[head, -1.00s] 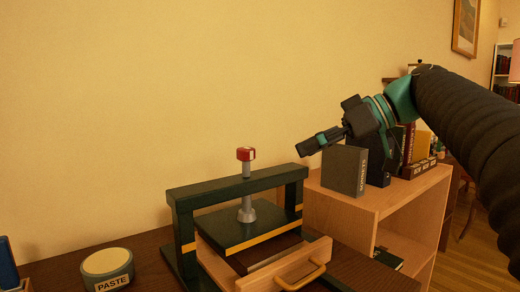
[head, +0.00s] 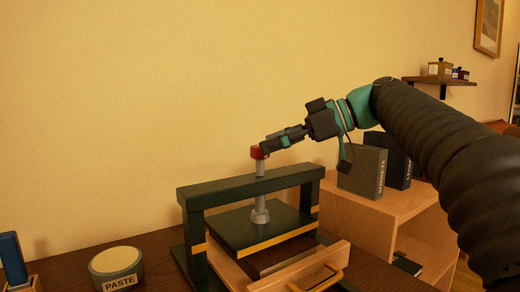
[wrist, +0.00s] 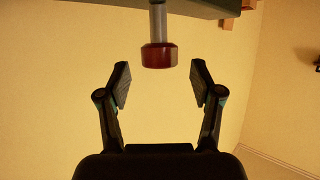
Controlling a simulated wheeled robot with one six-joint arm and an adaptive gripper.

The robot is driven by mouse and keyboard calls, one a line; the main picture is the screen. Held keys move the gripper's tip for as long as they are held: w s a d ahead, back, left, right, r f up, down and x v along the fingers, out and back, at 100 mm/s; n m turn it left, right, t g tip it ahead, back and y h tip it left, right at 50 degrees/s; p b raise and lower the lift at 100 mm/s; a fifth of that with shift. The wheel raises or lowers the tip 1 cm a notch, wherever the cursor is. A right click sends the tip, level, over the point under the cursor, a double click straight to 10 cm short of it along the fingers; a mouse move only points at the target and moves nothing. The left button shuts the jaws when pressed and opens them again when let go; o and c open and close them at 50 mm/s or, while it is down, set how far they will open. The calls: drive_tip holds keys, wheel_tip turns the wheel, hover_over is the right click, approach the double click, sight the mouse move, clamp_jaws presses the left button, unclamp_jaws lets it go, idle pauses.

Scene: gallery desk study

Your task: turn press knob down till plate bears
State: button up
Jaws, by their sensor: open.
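The red press knob (head: 256,153) tops a grey screw (head: 260,190) through the dark green press frame (head: 230,187). The knob (wrist: 159,56) also shows in the wrist view. The dark green plate (head: 240,229) with a yellow front edge hangs from the screw. Below it a dark brown slab (head: 258,263) lies in a light wooden drawer; whether the plate touches it I cannot tell. My gripper (head: 268,146) is at the knob's upper right in the head view. In the wrist view my gripper (wrist: 160,72) is open, its fingers on either side of the knob, with gaps both sides.
A paste tub (head: 116,268) and a blue item (head: 12,256) stand left of the press. A wooden shelf unit (head: 378,205) with dark grey boxes (head: 362,172) stands right. The drawer handle (head: 322,279) juts forward.

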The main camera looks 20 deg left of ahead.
sight(256, 153)
drive_tip(key=shift+x, duration=1.65)
drive_tip(key=c, duration=1.2)
